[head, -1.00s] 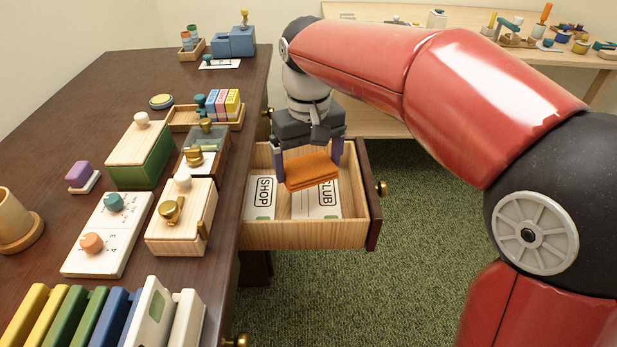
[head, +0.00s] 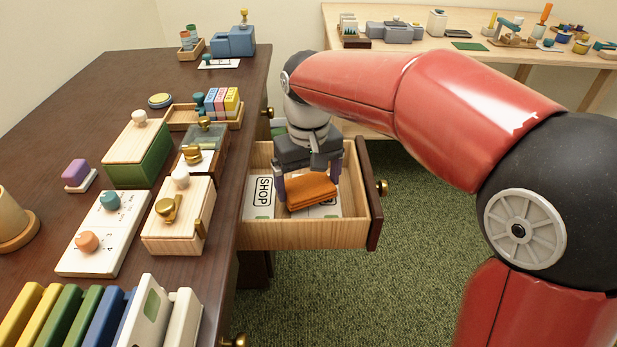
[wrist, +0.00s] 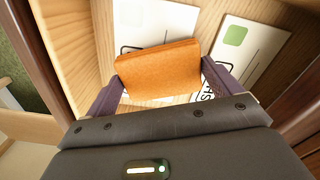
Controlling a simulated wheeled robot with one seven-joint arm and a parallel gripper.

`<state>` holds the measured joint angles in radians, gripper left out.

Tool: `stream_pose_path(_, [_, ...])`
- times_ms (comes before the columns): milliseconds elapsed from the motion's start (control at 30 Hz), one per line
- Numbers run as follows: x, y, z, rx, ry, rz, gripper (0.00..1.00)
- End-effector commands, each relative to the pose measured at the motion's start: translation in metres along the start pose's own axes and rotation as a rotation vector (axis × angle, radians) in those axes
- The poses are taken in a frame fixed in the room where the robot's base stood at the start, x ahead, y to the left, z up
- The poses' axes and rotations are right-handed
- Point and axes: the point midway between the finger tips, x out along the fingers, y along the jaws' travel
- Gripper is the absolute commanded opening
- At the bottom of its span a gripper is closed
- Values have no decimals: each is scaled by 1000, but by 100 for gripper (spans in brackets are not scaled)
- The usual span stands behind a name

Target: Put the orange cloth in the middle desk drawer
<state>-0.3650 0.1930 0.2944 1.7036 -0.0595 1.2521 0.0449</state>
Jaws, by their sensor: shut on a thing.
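The orange cloth (head: 311,191) is a folded, flat block. My gripper (head: 308,188) is shut on it, one finger at each side; the cloth also shows between the fingers in the wrist view (wrist: 160,70). The open desk drawer (head: 300,234) is light wood with a dark front and a brass knob. My gripper and the cloth are down inside the drawer's outline, over its floor. Whether the cloth touches the floor I cannot tell. White cards, one marked SHOP (head: 260,194), lie on the drawer floor, partly hidden by the cloth.
The dark desk (head: 90,98) at left holds wooden boxes, stamps and a row of coloured books (head: 100,315). Another brass knob (head: 235,340) shows below near the desk's front edge. A light table (head: 460,50) with small items stands at the back.

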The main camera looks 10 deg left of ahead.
Motion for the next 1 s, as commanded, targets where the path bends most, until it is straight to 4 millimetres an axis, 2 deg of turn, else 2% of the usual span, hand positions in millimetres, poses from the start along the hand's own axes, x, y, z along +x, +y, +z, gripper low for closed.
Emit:
stream_pose_path(67, [0,0,0,0,0,0,64])
stream_pose_path(100, [0,0,0,0,0,0,94])
stream_pose_path(167, [0,0,0,0,0,0,100])
stream_pose_path(400, [-2,0,0,0,0,0,100])
stream_pose_path(567, [-19,0,0,0,1,0,100])
stream_pose_path(1000, [-111,0,-1,0,3,-1,100])
